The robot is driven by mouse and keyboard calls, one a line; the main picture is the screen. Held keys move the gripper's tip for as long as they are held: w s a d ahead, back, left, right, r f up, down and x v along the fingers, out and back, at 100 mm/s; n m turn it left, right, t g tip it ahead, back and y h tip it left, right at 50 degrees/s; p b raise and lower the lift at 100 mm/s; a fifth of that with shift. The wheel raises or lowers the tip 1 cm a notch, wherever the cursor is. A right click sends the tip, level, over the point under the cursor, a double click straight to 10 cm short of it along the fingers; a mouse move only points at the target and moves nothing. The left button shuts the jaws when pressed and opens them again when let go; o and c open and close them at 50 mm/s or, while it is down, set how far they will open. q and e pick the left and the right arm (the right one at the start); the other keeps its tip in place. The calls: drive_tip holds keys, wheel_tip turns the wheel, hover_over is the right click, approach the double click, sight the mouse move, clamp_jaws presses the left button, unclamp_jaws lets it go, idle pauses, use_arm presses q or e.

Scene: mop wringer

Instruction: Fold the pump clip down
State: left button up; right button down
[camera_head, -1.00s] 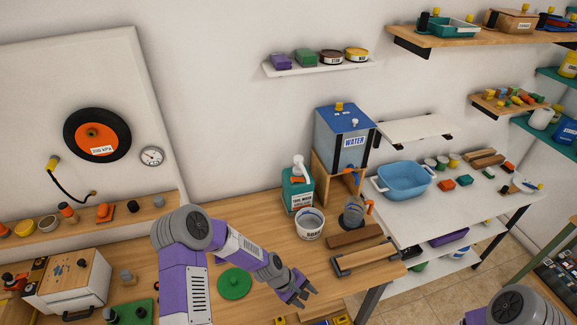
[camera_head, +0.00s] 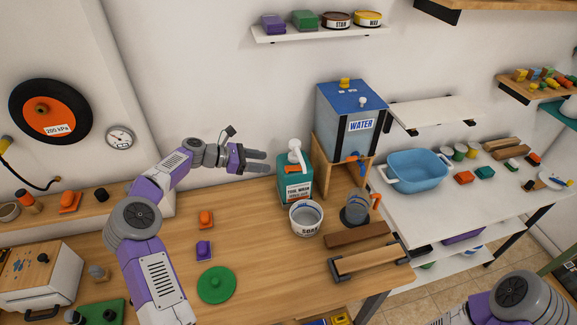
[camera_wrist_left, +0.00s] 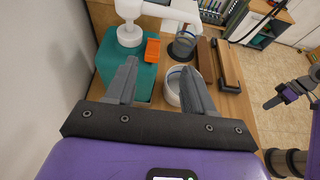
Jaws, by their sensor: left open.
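The teal tool wash bottle (camera_head: 296,190) stands upright on the bench by the wall, with a white pump head (camera_head: 295,152) on top. In the left wrist view, the orange pump clip (camera_wrist_left: 152,51) sticks out beside the white pump neck (camera_wrist_left: 129,34), above the teal bottle top. My left gripper (camera_head: 266,161) is open and empty, just left of the bottle at about pump height. Its fingers point at the bottle, and the clip shows between them in the left wrist view. Part of my right arm (camera_head: 520,290) shows at lower right; its gripper's state is unclear.
A white soap tub (camera_head: 305,219) and a grey cup (camera_head: 355,208) stand right of the bottle. The blue water tank (camera_head: 348,120) is on a wooden stand behind them. The wall is close behind my left gripper. A green disc (camera_head: 215,285) lies on the front bench.

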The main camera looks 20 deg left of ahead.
sight(286, 168)
use_arm(q)
drive_tip(key=x, duration=0.6)
drive_tip(key=a+f+x, duration=0.1)
drive_tip(key=x, duration=0.2)
drive_tip(key=shift+w+b, duration=0.25)
drive_tip(key=shift+b, duration=0.05)
use_arm(e)
drive_tip(key=shift+w+f, duration=0.55)
drive_tip(key=shift+f, duration=0.15)
use_arm(q)
clamp_jaws()
drive_tip(key=shift+s+a+f+t+h+b, duration=0.15)
drive_tip(key=shift+a+f+t+h+b, duration=0.05)
drive_tip(key=shift+f+t+h+b, duration=0.45)
use_arm(e)
drive_tip(key=shift+f, duration=0.65)
